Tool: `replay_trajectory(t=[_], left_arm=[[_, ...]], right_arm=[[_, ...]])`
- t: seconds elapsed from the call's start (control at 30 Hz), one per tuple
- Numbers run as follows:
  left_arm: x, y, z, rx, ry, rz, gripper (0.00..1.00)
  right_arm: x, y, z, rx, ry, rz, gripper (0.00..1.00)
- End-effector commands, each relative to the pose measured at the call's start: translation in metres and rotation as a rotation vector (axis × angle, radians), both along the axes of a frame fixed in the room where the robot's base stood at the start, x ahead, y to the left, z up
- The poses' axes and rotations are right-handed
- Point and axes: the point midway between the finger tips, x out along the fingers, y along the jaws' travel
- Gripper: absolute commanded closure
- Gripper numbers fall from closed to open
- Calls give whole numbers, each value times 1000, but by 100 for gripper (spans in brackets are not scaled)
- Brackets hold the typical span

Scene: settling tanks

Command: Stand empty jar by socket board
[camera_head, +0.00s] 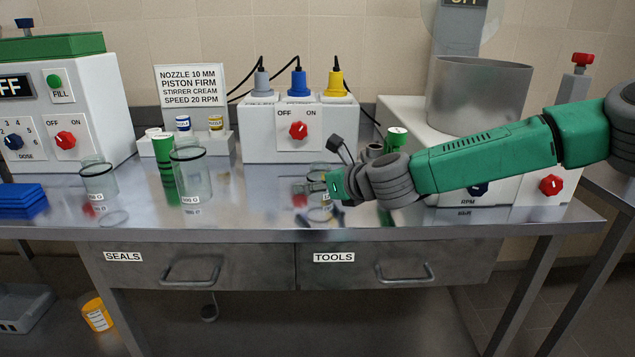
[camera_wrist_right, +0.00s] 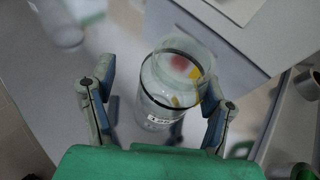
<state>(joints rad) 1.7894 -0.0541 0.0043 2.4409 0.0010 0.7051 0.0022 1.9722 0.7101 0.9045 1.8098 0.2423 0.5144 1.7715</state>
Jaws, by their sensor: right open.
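A clear glass jar (camera_head: 319,206) stands on the steel bench in front of the socket board (camera_head: 262,146), a white box with a red OFF/ON knob and grey, blue and yellow plugs. The jar looks empty and is partly hidden by my gripper. My right gripper (camera_head: 308,186) reaches in from the right at the jar. In the right wrist view, the jar (camera_wrist_right: 160,105) stands between the spread fingers of the gripper (camera_wrist_right: 160,82), which are open; contact cannot be told. My left gripper is not in view.
A larger clear jar (camera_head: 192,176), a smaller one (camera_head: 98,182) and a green tube (camera_head: 165,172) stand to the left. A dosing machine (camera_head: 90,110) is at far left. A stirrer with a metal pot (camera_head: 478,95) is behind my right arm. The bench front is mostly clear.

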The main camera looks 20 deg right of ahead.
Motion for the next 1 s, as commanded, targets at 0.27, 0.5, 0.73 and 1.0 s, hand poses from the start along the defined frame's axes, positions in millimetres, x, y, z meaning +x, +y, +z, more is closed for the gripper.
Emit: replay_trajectory(t=[0.27,0.5,0.73,1.0], left_arm=[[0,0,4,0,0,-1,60],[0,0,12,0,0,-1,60],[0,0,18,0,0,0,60],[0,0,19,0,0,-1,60]], right_arm=[[-18,-10,10,3,-1,-1,29],[-63,-25,31,2,0,-2,29],[-93,-38,44,0,0,-2,29],[-102,-42,46,1,0,-1,29]])
